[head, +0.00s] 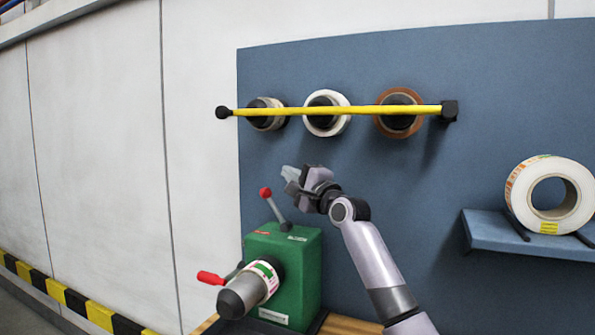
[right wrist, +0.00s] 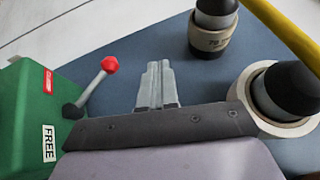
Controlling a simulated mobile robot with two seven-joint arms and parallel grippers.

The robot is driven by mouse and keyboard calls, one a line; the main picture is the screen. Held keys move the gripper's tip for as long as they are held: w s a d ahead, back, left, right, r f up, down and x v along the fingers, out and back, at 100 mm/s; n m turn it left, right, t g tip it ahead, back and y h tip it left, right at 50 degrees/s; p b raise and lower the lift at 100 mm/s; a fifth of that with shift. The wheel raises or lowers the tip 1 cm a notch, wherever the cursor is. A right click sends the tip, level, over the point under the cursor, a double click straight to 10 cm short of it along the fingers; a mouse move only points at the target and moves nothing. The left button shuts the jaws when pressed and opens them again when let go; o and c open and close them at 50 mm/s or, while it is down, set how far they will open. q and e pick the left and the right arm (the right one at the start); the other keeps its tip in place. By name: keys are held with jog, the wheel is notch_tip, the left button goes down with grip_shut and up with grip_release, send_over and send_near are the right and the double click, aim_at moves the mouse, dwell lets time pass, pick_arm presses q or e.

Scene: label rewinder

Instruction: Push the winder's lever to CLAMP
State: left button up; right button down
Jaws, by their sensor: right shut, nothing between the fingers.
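The green winder (head: 296,268) stands at the lower middle of the head view. Its lever (head: 275,208) rises from the top and ends in a red knob; it leans left, toward the red label's side. The lever also shows in the right wrist view (right wrist: 93,86), beside a red label (right wrist: 47,80) too small to read and a white FREE label (right wrist: 49,143). My right gripper (head: 290,178) is shut and empty, above and slightly right of the knob in the head view, apart from it. My left gripper is out of view.
A yellow bar (head: 345,111) crosses in front of several rolls on pegs on the blue panel (head: 450,160), above my right gripper. A shelf (head: 490,232) at right holds a large white roll (head: 515,180). A red-handled crank (head: 211,278) sticks out left of the winder.

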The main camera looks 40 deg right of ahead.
jog(key=shift+s+a+r, duration=0.1)
jog(key=shift+s+r, duration=0.25)
jog(key=shift+s, duration=0.25)
jog(key=shift+s+r, duration=0.3)
jog(key=shift+s, duration=0.3)
